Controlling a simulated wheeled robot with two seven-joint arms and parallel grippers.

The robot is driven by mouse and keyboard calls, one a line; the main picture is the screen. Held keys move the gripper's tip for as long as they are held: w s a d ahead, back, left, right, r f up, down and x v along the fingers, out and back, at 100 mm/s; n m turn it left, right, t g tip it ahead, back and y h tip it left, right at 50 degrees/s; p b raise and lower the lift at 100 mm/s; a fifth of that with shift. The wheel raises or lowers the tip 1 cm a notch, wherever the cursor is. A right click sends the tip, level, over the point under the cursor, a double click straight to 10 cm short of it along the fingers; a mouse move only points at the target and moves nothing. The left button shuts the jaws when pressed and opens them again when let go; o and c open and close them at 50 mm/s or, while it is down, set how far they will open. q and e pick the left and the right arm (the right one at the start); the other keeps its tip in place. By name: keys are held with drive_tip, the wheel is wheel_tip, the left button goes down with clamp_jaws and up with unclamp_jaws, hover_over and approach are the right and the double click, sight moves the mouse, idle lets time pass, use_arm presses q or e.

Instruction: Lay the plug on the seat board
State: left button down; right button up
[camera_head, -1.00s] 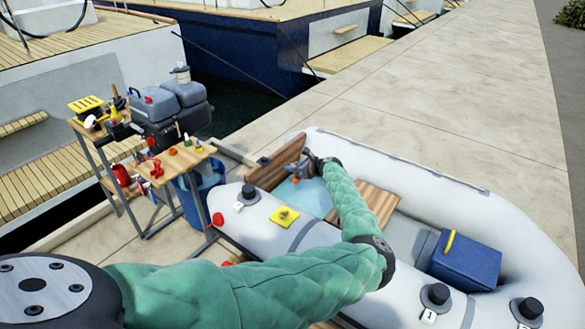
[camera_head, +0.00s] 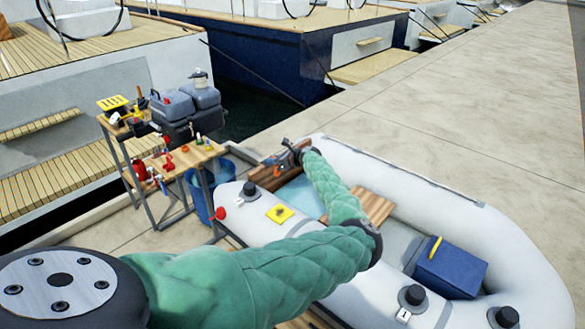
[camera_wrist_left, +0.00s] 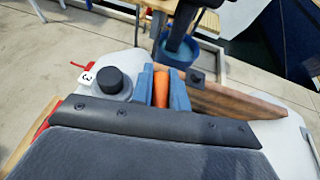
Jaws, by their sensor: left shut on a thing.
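My left gripper (camera_head: 281,164) is shut on the orange plug, above the wooden transom at the dinghy's far-left end. In the left wrist view the orange plug (camera_wrist_left: 161,88) stands between the two blue fingers (camera_wrist_left: 162,90); its lower end is hidden by the gripper body. The wooden seat board (camera_head: 374,208) lies across the grey dinghy, right of the gripper and partly behind my green-sleeved forearm. Nothing can be seen lying on its visible part. My right gripper is not in view.
The wooden transom (camera_head: 266,178) stands close to the gripper. A blue box (camera_head: 450,270) with a yellow handle sits in the dinghy. A yellow patch (camera_head: 280,213) and black fittings lie on the near tube. A tool-laden workbench (camera_head: 185,160) and a blue bucket (camera_head: 222,180) stand at left.

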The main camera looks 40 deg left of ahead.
use_arm(q)
drive_tip(key=s+a+r+n+g, duration=0.1)
drive_tip(key=s+a+r+g, duration=0.1)
drive_tip(key=s+a+r, duration=0.75)
drive_tip(key=s+a+r+n+g+h, duration=0.1)
drive_tip(key=s+a+r+n, duration=0.15)
drive_tip(key=s+a, duration=0.75)
drive_tip(key=s+a+r+n+g, duration=0.15)
drive_tip(key=s+a+r, duration=0.35)
drive_tip(key=a, duration=1)
drive_tip(key=s+a+r+g+h, duration=0.1)
drive_tip(key=s+a+r+g, duration=0.1)
drive_tip(key=s+a+r, duration=1.15)
drive_tip(key=s+r+m+t+y, duration=0.1)
drive_tip(key=s+r+m+t, duration=0.15)
drive_tip(key=r, duration=1.35)
drive_tip(key=w+d+r+m+t, duration=0.3)
drive_tip(key=w+r+m+t, duration=0.3)
drive_tip(key=r+t, duration=0.2)
drive_tip(key=shift+d+r+t+y, duration=0.25)
drive_tip(key=shift+d+t+y, duration=0.05)
drive_tip(key=shift+d+t, duration=0.1)
